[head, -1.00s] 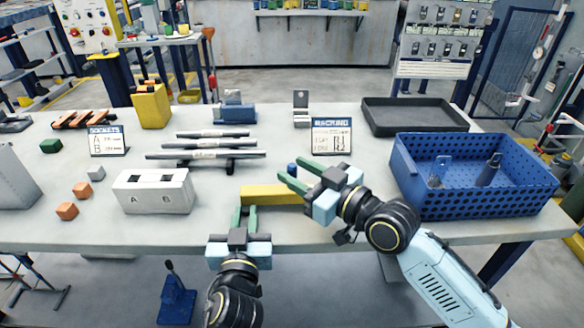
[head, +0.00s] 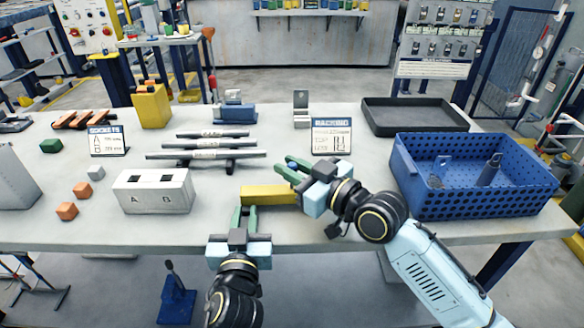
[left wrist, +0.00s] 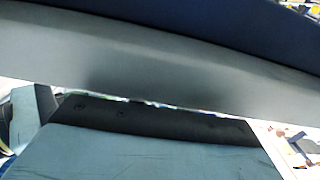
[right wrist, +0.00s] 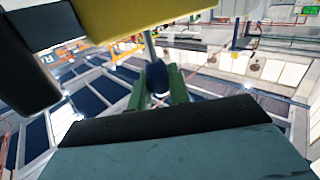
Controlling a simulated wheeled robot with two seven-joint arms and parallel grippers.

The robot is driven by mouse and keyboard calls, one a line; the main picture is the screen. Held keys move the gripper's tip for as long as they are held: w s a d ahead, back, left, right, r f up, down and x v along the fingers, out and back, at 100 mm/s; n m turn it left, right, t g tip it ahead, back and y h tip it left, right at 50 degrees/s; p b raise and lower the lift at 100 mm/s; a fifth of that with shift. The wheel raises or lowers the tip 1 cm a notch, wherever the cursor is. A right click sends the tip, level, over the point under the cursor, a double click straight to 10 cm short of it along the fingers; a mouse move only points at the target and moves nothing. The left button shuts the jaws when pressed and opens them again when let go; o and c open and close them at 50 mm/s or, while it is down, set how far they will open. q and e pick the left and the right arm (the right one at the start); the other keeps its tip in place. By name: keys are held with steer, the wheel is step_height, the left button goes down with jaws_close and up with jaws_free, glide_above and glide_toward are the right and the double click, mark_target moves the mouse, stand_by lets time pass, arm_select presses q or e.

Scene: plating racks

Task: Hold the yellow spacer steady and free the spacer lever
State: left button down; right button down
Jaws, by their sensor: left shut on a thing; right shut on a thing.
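The yellow spacer (head: 268,195) is a long block at the front middle of the table; it also shows at the top of the right wrist view (right wrist: 150,14). My left gripper (head: 244,214) is shut on its near left end, from the front. The spacer lever is a thin rod with a dark blue knob (right wrist: 157,80), seen beside the spacer in the right wrist view. My right gripper (head: 287,170) is shut on the lever at the knob, its green fingers on either side. The fingers hide most of the lever in the head view. The left wrist view hides the left fingertips.
A grey-white block marked A and B (head: 153,196) stands left of the spacer. A blue perforated bin (head: 470,200) stands right of my right arm. A racking sign (head: 331,136) stands behind the right gripper.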

steer(key=shift+w+m+g+h, duration=0.25)
steer(key=shift+m+g+h, duration=0.05)
steer(key=shift+m, duration=0.1)
steer(key=c, duration=1.3)
jaws_free()
steer(key=shift+c, duration=0.2)
steer(key=shift+d, duration=0.1)
steer(key=v, duration=1.2)
